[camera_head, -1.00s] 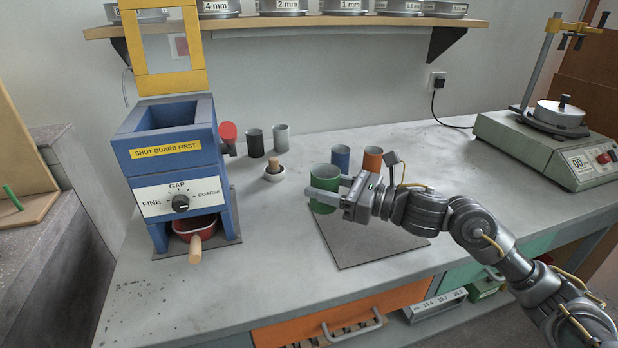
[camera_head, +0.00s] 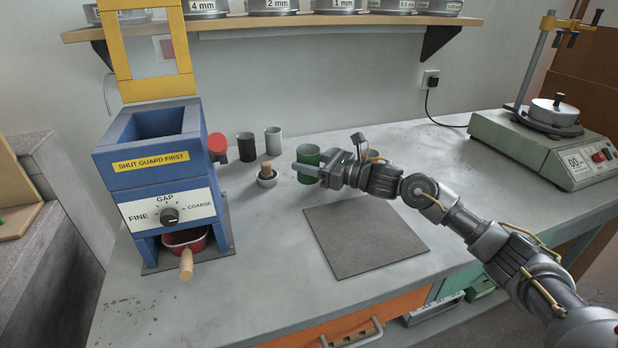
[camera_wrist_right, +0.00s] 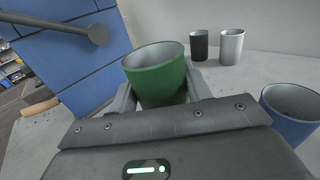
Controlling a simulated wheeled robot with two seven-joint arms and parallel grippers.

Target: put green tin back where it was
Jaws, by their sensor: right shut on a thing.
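My right gripper (camera_head: 308,171) is shut around the green tin (camera_head: 308,155), which is upright. The tin is off the dark grey mat, beyond its far left edge. Whether its base touches the bench, I cannot tell. In the right wrist view the green tin (camera_wrist_right: 157,78) sits between the fingers (camera_wrist_right: 160,97), its open top showing. A black tin (camera_head: 246,147) and a light grey tin (camera_head: 273,141) stand behind and left of the green tin. My left gripper is not in view.
The dark grey mat (camera_head: 365,240) is bare. A blue grinder (camera_head: 155,160) with a red knob (camera_head: 217,145) is further left.

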